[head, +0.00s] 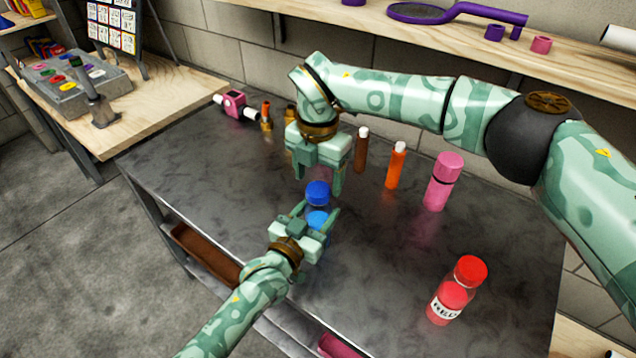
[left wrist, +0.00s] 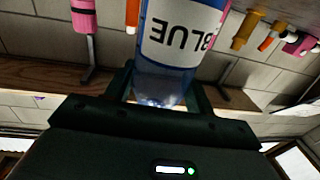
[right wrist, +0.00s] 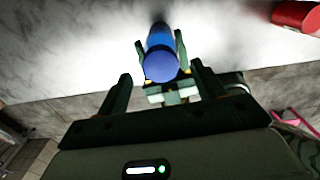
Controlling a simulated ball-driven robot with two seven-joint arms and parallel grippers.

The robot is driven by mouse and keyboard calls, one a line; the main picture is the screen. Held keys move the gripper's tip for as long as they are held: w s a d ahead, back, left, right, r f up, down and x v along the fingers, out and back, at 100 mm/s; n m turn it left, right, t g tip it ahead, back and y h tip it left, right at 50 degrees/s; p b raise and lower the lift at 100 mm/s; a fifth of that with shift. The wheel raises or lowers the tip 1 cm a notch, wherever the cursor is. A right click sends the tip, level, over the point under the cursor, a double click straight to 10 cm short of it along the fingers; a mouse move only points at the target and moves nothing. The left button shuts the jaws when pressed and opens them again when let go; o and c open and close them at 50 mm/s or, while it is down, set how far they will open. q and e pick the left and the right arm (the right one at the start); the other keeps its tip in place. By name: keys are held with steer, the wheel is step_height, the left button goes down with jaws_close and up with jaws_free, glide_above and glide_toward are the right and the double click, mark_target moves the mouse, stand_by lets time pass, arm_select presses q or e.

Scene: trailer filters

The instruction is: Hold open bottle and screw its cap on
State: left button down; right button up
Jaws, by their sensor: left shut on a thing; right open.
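My left gripper (head: 312,222) is shut on the blue bottle (head: 317,220), which stands roughly upright over the table. In the left wrist view the clear bottle (left wrist: 168,60) sits between the fingers, its BLUE label upside down. The blue cap (head: 317,192) is at the bottle's top; I cannot tell whether it is screwed tight. My right gripper (head: 318,181) points down just above the cap, fingers open and apart from it. In the right wrist view the round cap (right wrist: 160,67) lies centred between the open fingers, with my left gripper's fingers beyond it.
A red bottle (head: 445,302) with a red cap stands at the right front of the grey table (head: 390,270). A pink bottle (head: 440,185), an orange tube (head: 395,168) and a brown tube (head: 361,152) stand behind. A shelf (head: 430,25) runs along the wall.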

step_height(320, 180, up, 9)
stand_by(0.3)
steer(key=shift+r, duration=0.1)
arm_select(q)
steer(key=shift+c, duration=2.3)
jaws_free()
steer(key=p+v, duration=0.3)
steer(key=v, duration=1.3)
steer(key=shift+a, duration=0.15)
arm_select(e)
step_height(320, 180, up, 4)
steer(key=shift+s+r, duration=0.15)
steer(key=shift+r, duration=0.05)
arm_select(q)
steer(key=shift+s+f, duration=0.1)
steer(key=shift+s, duration=0.1)
arm_select(e)
steer(key=shift+s, duration=0.1)
